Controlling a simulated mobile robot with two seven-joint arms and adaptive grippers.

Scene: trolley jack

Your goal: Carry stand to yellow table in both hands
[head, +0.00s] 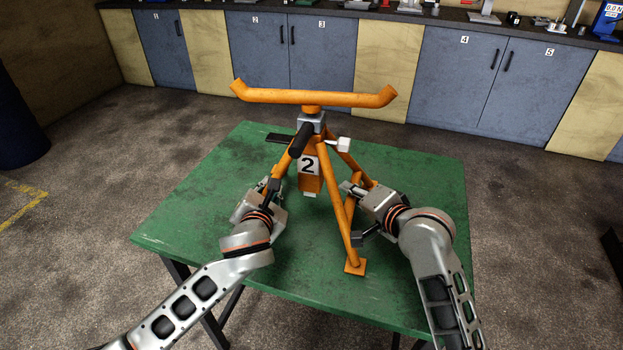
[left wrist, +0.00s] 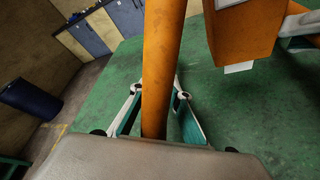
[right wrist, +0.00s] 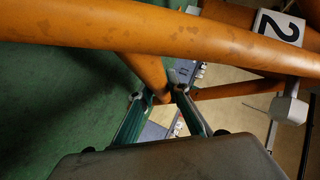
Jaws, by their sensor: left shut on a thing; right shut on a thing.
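The stand (head: 315,98) is orange and upright, with a wide top bar bent up at both ends, splayed legs and a number 2 plate. It is over the green table (head: 210,190); whether its feet touch the top, I cannot tell. My left gripper (head: 273,188) is shut on its left leg, which passes between the fingers in the left wrist view (left wrist: 162,60). My right gripper (head: 356,190) is shut on a tube of its right side. In the right wrist view, another orange tube (right wrist: 180,35) crosses in front. No yellow table shows.
Blue and tan cabinets (head: 300,50) numbered 1 to 5 line the back wall, with tools on the counter. A dark blue barrel (head: 18,125) stands at the far left. Grey floor around the green table is free.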

